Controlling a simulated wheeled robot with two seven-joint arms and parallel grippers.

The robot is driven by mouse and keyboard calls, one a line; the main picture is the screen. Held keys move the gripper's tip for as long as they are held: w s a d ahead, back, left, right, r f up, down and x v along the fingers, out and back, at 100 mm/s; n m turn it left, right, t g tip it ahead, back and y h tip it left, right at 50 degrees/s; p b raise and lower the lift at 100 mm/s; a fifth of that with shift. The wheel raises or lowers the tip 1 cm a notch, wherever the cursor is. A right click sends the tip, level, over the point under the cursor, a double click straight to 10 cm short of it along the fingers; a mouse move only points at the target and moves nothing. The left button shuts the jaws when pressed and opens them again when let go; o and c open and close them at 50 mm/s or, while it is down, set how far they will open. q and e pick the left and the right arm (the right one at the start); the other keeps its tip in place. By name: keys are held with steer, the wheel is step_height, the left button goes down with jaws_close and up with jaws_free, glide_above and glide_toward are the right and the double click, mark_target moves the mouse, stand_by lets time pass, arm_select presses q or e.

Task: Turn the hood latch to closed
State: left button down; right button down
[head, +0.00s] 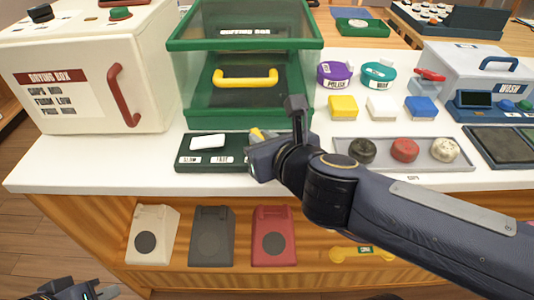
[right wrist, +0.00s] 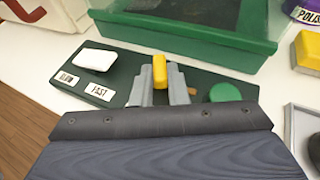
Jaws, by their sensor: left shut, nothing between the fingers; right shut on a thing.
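The green hood (head: 245,75) with clear walls and a yellow handle (head: 245,78) stands at the back of the white counter. A dark green panel (head: 215,166) lies in front of it, with a white slider, SLOW and FAST labels and a green round knob (right wrist: 224,92). My right gripper (head: 258,146) is over the panel, its fingers shut on a small yellow piece (right wrist: 160,72), which I take for the latch. Its base is hidden between the fingers. My left gripper (head: 82,291) is shut and empty at the lower left, partly out of frame.
A white drying box (head: 85,75) with a red handle stands left. Right are colored blocks (head: 343,107), a grey tray (head: 430,168) of round knobs and a wash unit (head: 485,75). The counter's front left is clear.

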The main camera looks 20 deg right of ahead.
steer(key=m+h+b, duration=0.1)
steer(key=h+b, duration=0.1)
steer(key=a+m+h+b, duration=0.1)
steer(key=m+h+b, duration=0.1)
steer(key=shift+a+f+m, duration=0.1)
steer(key=shift+f+m, duration=0.1)
steer(key=shift+m, duration=0.1)
steer(key=shift+a+r+m+g+h+b, duration=0.15)
steer(key=shift+m+g+h+b, duration=0.15)
steer(key=shift+m+h+b, duration=0.5)
steer(key=shift+r+h, duration=0.1)
steer(key=shift+h, duration=0.2)
steer(key=c, duration=1.4)
jaws_free()
steer(key=shift+w, duration=0.1)
steer(key=shift+c, duration=0.2)
